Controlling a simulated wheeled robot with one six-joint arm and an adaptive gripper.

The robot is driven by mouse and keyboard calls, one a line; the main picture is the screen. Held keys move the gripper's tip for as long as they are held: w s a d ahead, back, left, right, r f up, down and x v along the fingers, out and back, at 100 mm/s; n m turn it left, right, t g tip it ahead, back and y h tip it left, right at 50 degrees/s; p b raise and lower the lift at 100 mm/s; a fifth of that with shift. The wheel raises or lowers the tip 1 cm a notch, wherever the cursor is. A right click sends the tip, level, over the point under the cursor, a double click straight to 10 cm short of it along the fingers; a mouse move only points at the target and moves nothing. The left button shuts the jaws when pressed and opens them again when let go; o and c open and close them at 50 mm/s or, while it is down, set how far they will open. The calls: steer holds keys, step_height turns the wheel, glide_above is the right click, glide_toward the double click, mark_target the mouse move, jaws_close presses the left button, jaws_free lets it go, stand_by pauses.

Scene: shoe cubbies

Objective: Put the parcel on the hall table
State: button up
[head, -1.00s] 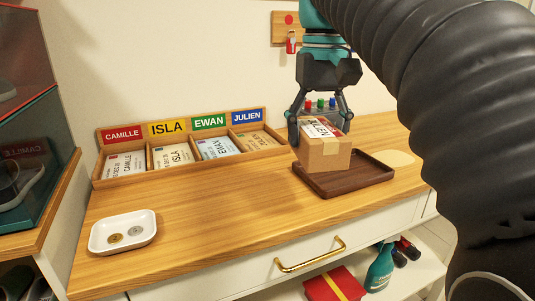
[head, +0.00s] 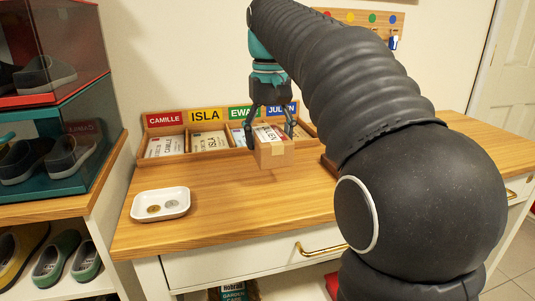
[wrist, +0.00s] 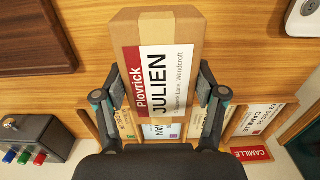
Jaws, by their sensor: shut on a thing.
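The parcel (head: 273,153) is a small brown cardboard box with a white and red label. In the wrist view the parcel (wrist: 158,65) shows the name JULIEN under a red "Plovrick" band. My gripper (head: 270,133) is shut on it from above, one finger on each side. It holds the parcel over the wooden top of the hall table (head: 225,232), in front of the letter rack, and it appears clear of the surface. The parcel's underside is hidden.
The letter rack (head: 193,149) has compartments named CAMILLE, ISLA, EWAN and JULIEN. A white dish (head: 160,204) with two coins stands front left. A dark wooden tray (wrist: 35,40) is partly hidden by my arm in the head view. The table's front middle is clear.

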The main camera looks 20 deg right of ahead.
mark_target(266, 130)
steer(key=shift+w+f, duration=0.7)
steer(key=shift+w, duration=0.35)
steer(key=shift+f, duration=1.9)
steer(key=shift+f, duration=0.2)
steer(key=o, duration=1.4)
step_height(266, 130, up, 12)
steer(key=shift+r, duration=0.2)
